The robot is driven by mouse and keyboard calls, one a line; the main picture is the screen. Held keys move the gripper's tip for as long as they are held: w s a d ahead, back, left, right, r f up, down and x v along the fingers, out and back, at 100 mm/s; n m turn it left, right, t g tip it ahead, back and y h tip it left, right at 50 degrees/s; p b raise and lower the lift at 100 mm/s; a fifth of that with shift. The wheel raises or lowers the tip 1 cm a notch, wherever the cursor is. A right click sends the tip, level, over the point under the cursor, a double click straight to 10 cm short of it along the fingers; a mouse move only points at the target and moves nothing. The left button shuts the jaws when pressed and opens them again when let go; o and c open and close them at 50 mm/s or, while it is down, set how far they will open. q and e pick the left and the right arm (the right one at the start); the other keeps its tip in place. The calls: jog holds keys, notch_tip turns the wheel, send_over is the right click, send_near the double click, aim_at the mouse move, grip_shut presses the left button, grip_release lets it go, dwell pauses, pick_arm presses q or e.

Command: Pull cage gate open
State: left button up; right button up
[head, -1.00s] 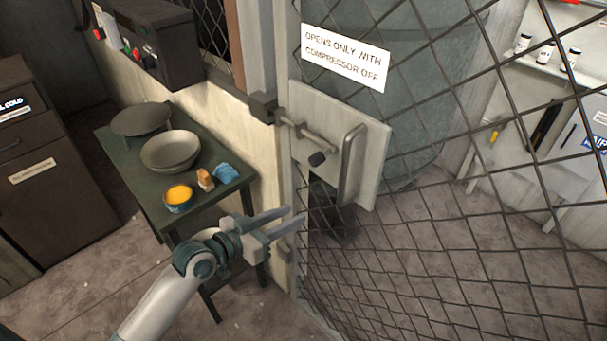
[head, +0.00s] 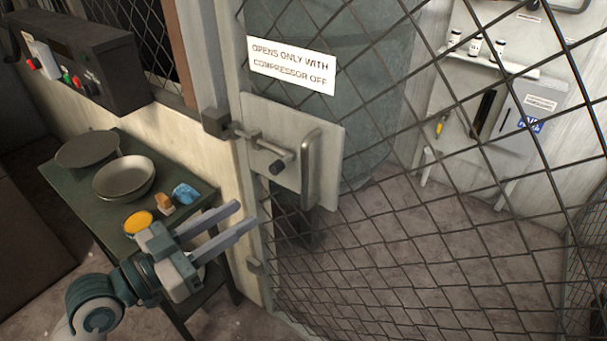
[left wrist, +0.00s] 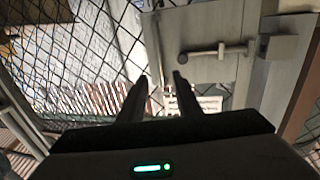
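The cage gate (head: 400,225) is a wire-mesh panel and looks closed. It carries a pale latch plate (head: 335,140) with a vertical bar handle (head: 311,170), a sliding bolt (head: 250,137) and a dark knob (head: 277,167). The bolt reaches towards a dark block on the post. My left gripper (head: 245,215) is open and empty, below and left of the handle, apart from it in the head view. In the left wrist view, the open fingers (left wrist: 162,80) point towards the plate (left wrist: 215,50) and handle area. My right gripper is not in view.
A green side table (head: 60,185) at left holds a bowl (head: 124,180), a dark disc, a cup of orange stuff and small items. A control box (head: 85,65) hangs above. A sign (head: 291,66) on the gate reads "opens only with compressor off".

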aim_at(302, 178)
pick_arm(q)
jog(key=p+x, duration=0.5)
jog(key=x, duration=1)
jog(key=shift+w+d+r, duration=0.1)
jog(key=shift+w+d, duration=0.1)
jog(key=shift+d, duration=0.1)
jog(key=shift+w+d+p, duration=0.35)
jog(key=shift+w+d, duration=0.15)
grip_shut()
